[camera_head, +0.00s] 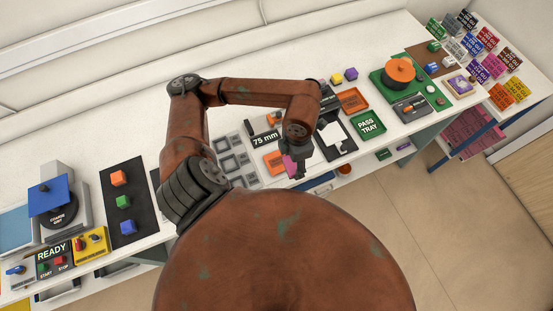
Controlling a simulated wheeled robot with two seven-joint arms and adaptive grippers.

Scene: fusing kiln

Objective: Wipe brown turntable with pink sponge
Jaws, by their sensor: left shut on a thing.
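My left arm comes in from the left and reaches over the white bench. Its gripper (299,164) points down near the bench's front edge, shut on the pink sponge (289,165). Part of the sponge is hidden by the fingers. An orange-brown round disc (400,70) on a green base (381,88) stands at the back right of the bench. My right gripper is not in view.
A green pass tray (368,126), an orange tray (352,101) and a black-framed white panel (336,134) lie between gripper and disc. Grey square frames (233,162) lie left of the gripper. Colored racks (487,40) stand far right. The back of the bench is mostly clear.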

